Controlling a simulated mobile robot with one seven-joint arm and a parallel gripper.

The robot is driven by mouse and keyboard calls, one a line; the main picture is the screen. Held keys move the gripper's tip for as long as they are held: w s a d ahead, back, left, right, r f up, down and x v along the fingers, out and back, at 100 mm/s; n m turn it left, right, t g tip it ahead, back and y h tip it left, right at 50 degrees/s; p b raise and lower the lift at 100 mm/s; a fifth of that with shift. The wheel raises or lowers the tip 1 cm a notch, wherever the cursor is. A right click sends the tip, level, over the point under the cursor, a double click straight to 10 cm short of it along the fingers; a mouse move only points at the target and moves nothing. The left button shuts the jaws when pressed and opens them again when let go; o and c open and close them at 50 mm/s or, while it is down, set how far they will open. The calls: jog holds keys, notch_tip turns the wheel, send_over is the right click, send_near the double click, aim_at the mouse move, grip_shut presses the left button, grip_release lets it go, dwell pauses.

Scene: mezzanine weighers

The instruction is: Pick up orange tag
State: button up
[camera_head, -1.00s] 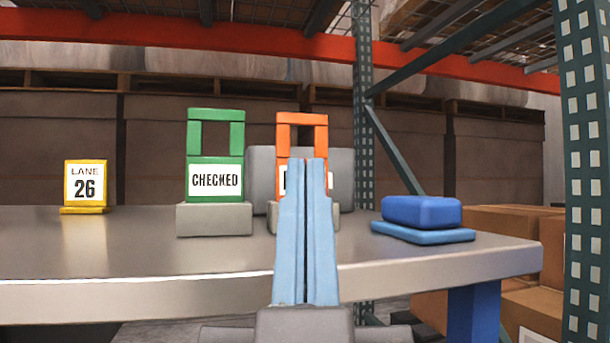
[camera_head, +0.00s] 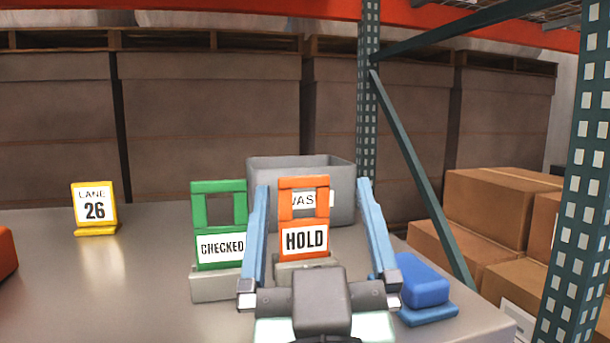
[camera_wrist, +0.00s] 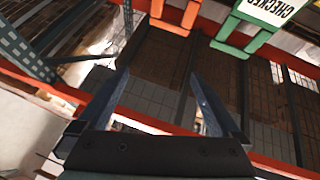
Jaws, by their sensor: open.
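The orange tag (camera_head: 304,219), with an open handle frame and a white HOLD label, stands upright in a grey base (camera_head: 306,261) on the metal table. In the wrist view the orange tag (camera_wrist: 177,21) shows only its handle part at the top edge, upside down. My gripper (camera_head: 311,186) is open, its two light blue fingers on either side of the orange tag as seen from the head. It also shows in the wrist view (camera_wrist: 165,65), with nothing between its fingers. How far the fingertips are from the tag in depth is hard to tell.
A green CHECKED tag (camera_head: 220,226) stands just left of the orange one, close to my left finger. A grey bin (camera_head: 338,175) stands behind. A blue block (camera_head: 422,281) sits at right, a yellow LANE 26 sign (camera_head: 95,206) at left.

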jog(key=w+r+g+p, duration=0.3)
jog(key=w+r+p, duration=0.25)
jog(key=p, duration=0.85)
jog(key=n+g+y+p, duration=0.1)
jog(key=g+y+p, duration=0.45)
jog(key=p, duration=2.25)
send_near(303, 221)
notch_tip(303, 221, up, 3)
jog(key=w+g+h, duration=0.2)
jog(key=g+h, duration=0.1)
jog(key=x, duration=0.3)
jog(key=a+x, duration=0.1)
jog(key=x, duration=0.3)
jog(key=shift+t, duration=0.25)
jog(key=shift+a+f+x, duration=0.1)
jog(key=shift+a+x, duration=0.05)
jog(key=shift+x, duration=1.15)
jog(key=shift+a+f+x, duration=0.1)
jog(key=shift+a+x, duration=0.05)
jog(key=shift+x, duration=1.1)
jog(key=shift+s, duration=0.15)
